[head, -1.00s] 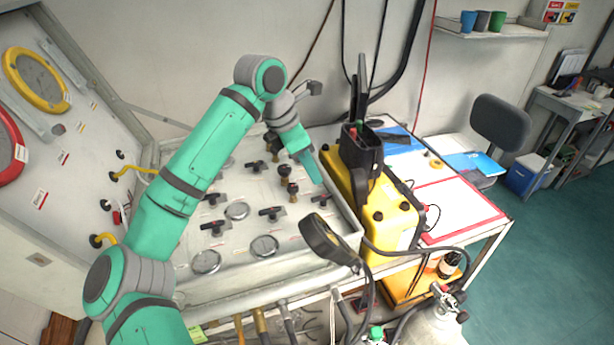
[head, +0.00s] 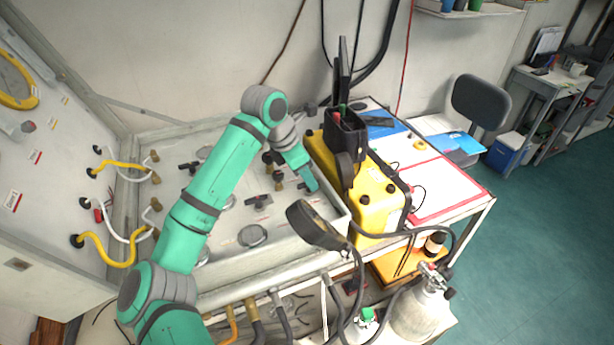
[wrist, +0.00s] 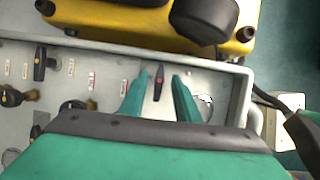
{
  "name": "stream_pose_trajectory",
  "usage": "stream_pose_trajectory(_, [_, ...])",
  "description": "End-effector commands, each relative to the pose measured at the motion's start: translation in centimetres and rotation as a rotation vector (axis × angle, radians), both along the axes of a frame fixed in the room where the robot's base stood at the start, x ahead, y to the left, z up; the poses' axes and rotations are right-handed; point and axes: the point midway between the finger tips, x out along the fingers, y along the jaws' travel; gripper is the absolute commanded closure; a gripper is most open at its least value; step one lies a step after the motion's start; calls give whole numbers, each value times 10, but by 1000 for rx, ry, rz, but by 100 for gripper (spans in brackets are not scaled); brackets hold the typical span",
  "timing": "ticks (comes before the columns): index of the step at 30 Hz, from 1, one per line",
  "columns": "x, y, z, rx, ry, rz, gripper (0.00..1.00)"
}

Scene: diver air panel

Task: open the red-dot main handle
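The red-dot main handle (wrist: 159,84) is a small dark lever with a red dot on the grey panel (wrist: 58,55). In the wrist view it points up the picture, between the two green fingers. My gripper (wrist: 158,80) is open, one finger on each side of the handle, with a visible gap on both sides. I cannot tell how deep the fingertips reach. In the head view my gripper (head: 311,184) is low over the panel's right end, and its fingers mostly hide the handle.
A yellow case (head: 382,213) stands just beyond the panel's right edge. Other black handles (head: 258,201) and round gauges (head: 252,236) cover the panel. A black handset (head: 316,226) hangs at its front right. A gas cylinder (head: 418,312) stands below.

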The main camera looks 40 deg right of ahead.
Motion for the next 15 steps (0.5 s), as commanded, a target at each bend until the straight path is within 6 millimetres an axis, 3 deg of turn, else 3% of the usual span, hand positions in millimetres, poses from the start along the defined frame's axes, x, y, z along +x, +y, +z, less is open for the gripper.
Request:
stream_pose_trajectory(7, [0, 0, -1, 0, 0, 0, 71])
stream_pose_trajectory(8, [0, 0, -1, 0, 0, 0, 73])
stream_pose_trajectory(11, [0, 0, -1, 0, 0, 0, 97])
stream_pose_trajectory(15, [0, 0, -1, 0, 0, 0, 100])
